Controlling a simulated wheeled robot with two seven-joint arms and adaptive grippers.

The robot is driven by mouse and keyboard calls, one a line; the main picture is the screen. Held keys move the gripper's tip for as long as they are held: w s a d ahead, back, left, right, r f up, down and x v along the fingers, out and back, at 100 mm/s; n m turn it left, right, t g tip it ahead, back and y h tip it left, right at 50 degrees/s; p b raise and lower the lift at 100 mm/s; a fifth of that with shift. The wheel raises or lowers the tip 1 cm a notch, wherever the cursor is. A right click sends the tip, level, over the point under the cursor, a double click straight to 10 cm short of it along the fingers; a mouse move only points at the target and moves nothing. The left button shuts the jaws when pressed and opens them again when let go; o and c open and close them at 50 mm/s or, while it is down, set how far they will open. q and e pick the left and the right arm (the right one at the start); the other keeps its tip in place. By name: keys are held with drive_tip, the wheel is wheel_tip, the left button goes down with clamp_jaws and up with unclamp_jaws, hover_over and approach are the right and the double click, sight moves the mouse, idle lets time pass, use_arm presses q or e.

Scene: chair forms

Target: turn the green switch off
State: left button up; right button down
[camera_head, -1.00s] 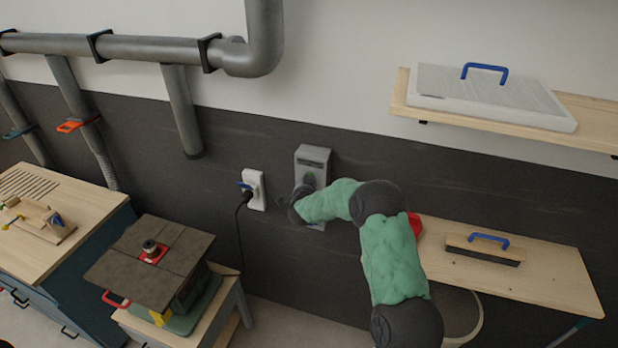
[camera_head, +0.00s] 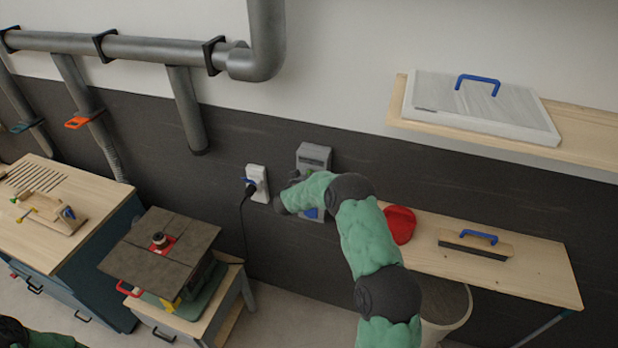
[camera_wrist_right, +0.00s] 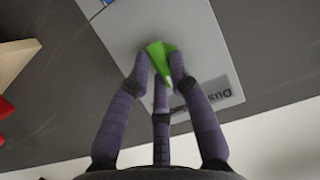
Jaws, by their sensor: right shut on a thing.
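The green switch (camera_wrist_right: 158,57) sits on the grey wall box (camera_wrist_right: 205,40), seen close in the right wrist view. My right gripper's purple-grey fingers (camera_wrist_right: 160,80) are closed around the switch, with fingertips on its sides. The switch looks turned at a slant to the box's edges. In the head view, the grey box (camera_head: 314,156) is on the dark wall panel, and my right arm and hand cover most of its lower front, so the switch is largely hidden there. A part of my left arm shows at the bottom left corner; its gripper is not visible.
A white socket (camera_head: 257,182) with a black plug and cable is left of the box. A bench with a red object (camera_head: 400,224) and a blue-handled brush (camera_head: 476,244) is to the right. A small machine table (camera_head: 160,258) stands at lower left.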

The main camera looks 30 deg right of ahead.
idle(0.4)
drive_tip(key=c, duration=1.1)
unclamp_jaws()
drive_tip(key=shift+a, duration=0.1)
drive_tip(key=v, duration=1.2)
drive_tip(key=shift+f, duration=0.1)
drive_tip(key=s+a+f+n+y+b, duration=0.2)
drive_tip(key=s+a+f+y+b, duration=0.25)
drive_tip(key=f, duration=0.85)
drive_tip(key=s+a+f+n+g+y+b, duration=0.1)
drive_tip(key=s+a+f+b, duration=0.3)
drive_tip(key=f+b, duration=0.6)
drive_tip(key=s+a+f+n+y+b, duration=0.2)
drive_tip(key=s+a+f+y+b, duration=0.3)
drive_tip(key=f, duration=1)
drive_tip(key=s+a+f+g+y+b, duration=0.1)
drive_tip(key=s+a+f+g+b, duration=0.1)
drive_tip(key=s+a+f+b, duration=0.2)
drive_tip(key=s+a+f+n+g+y+b, duration=0.1)
drive_tip(key=s+a+f+b, duration=0.3)
drive_tip(key=s+f, duration=0.5)
drive_tip(key=s+a+f+n+g+y+b, duration=0.1)
drive_tip(key=s+a+f+g+b, duration=0.3)
drive_tip(key=s+f, duration=0.3)
drive_tip(key=shift+s+a+y+b, duration=0.2)
drive_tip(key=shift+s+b, duration=0.2)
drive_tip(key=shift+s, duration=0.3)
drive_tip(key=shift+s+a+y+b, duration=0.15)
drive_tip(key=shift+s+b, duration=0.25)
drive_tip(key=shift+s, duration=0.35)
